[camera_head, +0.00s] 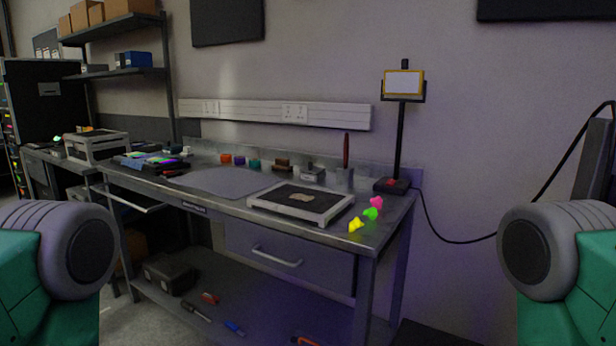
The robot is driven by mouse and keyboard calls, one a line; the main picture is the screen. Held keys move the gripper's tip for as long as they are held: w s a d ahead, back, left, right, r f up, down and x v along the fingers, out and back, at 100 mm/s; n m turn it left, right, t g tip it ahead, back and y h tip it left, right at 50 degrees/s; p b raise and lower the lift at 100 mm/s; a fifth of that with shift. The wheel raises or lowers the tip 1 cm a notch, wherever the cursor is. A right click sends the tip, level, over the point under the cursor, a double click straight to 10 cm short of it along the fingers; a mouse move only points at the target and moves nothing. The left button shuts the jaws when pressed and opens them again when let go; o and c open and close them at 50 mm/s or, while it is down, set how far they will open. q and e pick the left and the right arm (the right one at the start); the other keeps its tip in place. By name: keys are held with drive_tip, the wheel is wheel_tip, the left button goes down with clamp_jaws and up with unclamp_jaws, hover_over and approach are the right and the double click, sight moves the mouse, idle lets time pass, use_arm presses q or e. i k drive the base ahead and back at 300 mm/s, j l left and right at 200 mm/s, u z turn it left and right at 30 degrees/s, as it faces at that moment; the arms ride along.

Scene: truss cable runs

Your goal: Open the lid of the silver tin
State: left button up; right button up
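A small silver-grey box (313,173) stands at the back of the workbench (215,207); it may be the silver tin, but it is too small to tell or to show how its lid sits. A grey cup-like container (344,178) with a dark red upright handle stands to its right. Parts of my two arms show at the left and right edges, well in front of the bench. Neither of my grippers shows.
A white-framed tray (322,216) lies at the bench front, beside a grey mat (222,182). Bright yellow, green and pink pieces (371,213) lie near the right corner. A lamp (402,118) stands at the back right, its cable hanging rightward. A closed drawer (290,259) is below.

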sight(310, 168)
drive_tip(key=i+j+z, duration=0.3)
drive_tip(key=j, duration=0.3)
drive_tip(key=i+j+z, duration=0.15)
drive_tip(key=i+j, duration=0.1)
drive_tip(key=j, duration=0.1)
